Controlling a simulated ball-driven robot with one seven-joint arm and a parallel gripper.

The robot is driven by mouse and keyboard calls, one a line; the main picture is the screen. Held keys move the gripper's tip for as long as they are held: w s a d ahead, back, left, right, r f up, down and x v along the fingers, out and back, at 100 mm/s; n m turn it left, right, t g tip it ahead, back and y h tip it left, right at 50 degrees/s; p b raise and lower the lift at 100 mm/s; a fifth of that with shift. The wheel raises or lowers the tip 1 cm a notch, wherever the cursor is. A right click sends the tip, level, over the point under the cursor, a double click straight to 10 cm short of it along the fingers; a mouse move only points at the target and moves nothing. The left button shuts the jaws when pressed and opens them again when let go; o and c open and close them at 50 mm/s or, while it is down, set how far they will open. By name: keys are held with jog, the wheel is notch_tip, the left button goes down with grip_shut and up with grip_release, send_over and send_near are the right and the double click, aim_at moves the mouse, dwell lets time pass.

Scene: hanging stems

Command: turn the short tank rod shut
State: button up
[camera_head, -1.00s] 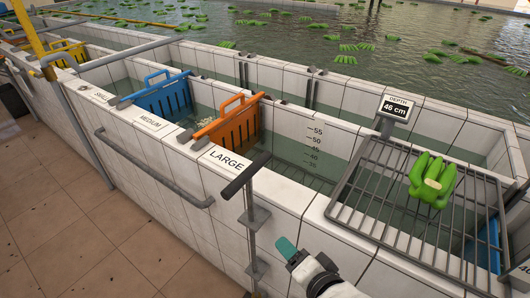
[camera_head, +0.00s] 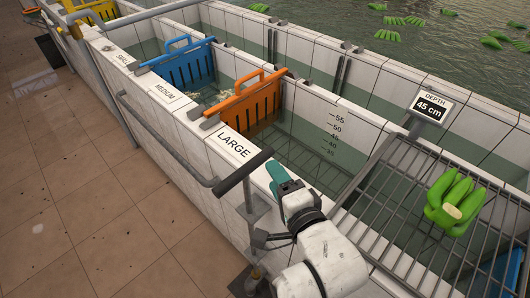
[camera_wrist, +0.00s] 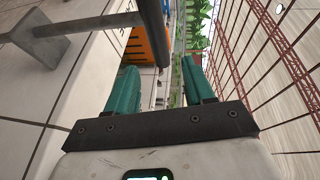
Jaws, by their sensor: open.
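A grey rod (camera_head: 248,196) with a dark crossbar handle (camera_head: 243,172) stands upright at the outer wall in front of the LARGE tank. A bracket holds it to the wall. In the wrist view the dark crossbar (camera_wrist: 155,30) is ahead at the top, and the grey stem (camera_wrist: 85,24) runs left from it. My gripper (camera_head: 277,172), with teal fingers, is just right of the handle in the head view, over the wall top. In the wrist view my gripper (camera_wrist: 160,82) is open and empty, the crossbar beyond its fingertips. The rod's lower part is partly hidden by my arm.
A depth sign (camera_head: 432,107) reads 45 cm. A wire rack (camera_head: 385,205) with green bananas (camera_head: 455,203) lies at right. An orange gate (camera_head: 250,103) and a blue gate (camera_head: 185,65) stand in the tanks. A grey rail (camera_head: 165,140) runs along the wall; tiled floor at left is clear.

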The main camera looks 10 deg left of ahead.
aim_at(265, 161)
jog(key=p+x, duration=0.1)
jog(key=x, duration=0.7)
jog(key=shift+w+a, duration=0.1)
jog(key=shift+w, duration=0.15)
jog(key=shift+f, duration=0.1)
grip_shut()
